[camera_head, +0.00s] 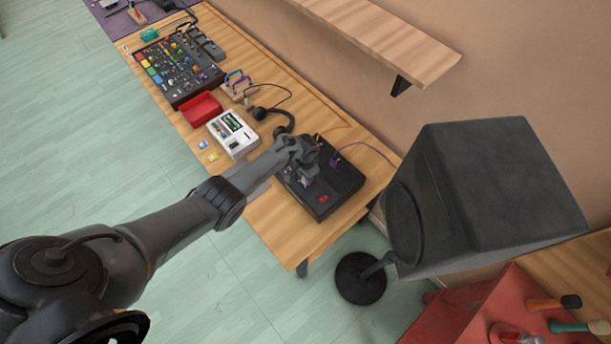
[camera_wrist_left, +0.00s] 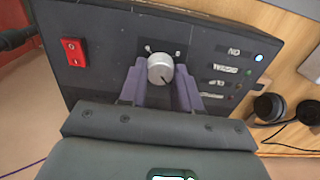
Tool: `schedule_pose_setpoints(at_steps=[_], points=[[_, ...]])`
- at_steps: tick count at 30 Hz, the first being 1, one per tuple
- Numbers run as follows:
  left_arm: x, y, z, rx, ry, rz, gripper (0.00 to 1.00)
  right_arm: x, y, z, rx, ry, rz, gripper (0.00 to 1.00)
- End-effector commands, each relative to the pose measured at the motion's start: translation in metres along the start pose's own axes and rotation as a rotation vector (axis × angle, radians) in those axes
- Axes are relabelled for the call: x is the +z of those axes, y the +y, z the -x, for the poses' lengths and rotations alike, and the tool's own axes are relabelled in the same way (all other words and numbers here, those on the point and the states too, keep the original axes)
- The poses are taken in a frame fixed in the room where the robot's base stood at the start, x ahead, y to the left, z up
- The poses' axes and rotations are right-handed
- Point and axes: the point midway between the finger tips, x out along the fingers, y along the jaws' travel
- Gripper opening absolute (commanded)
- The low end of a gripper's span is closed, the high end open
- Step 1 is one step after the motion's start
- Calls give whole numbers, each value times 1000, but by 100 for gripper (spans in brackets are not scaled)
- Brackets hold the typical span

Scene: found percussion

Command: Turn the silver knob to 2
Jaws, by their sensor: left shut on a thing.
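The silver knob (camera_wrist_left: 160,66) sits on the face of a black box (camera_wrist_left: 108,45), which also shows in the camera_head view (camera_head: 343,187) on the near end of the wooden table. My left gripper (camera_head: 305,178) reaches down over this box. In the left wrist view, the purple fingers of my left gripper (camera_wrist_left: 161,80) are on both sides of the knob, shut on it. The knob has a dark mark on its lower part. Small white marks stand beside it; I cannot read its setting. My right gripper is not in view.
A red rocker switch (camera_wrist_left: 73,52) and a lit blue light (camera_wrist_left: 259,58) are on the same panel. Headphones (camera_head: 273,115), a white device (camera_head: 233,133), a red tray (camera_head: 202,108) and a mixer (camera_head: 175,68) lie farther along the table. A large dark speaker (camera_head: 500,190) stands at right.

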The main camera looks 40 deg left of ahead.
Motion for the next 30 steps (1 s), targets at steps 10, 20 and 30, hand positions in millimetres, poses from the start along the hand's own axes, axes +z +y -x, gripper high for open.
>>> schedule_pose_setpoints(at_steps=[10, 20, 30], points=[[0, 0, 0, 0, 0, 1, 58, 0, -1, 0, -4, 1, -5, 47], [0, 0, 7, 0, 0, 2, 58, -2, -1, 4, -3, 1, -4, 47], [0, 0, 60, -1, 3, 1, 58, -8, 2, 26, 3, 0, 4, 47]])
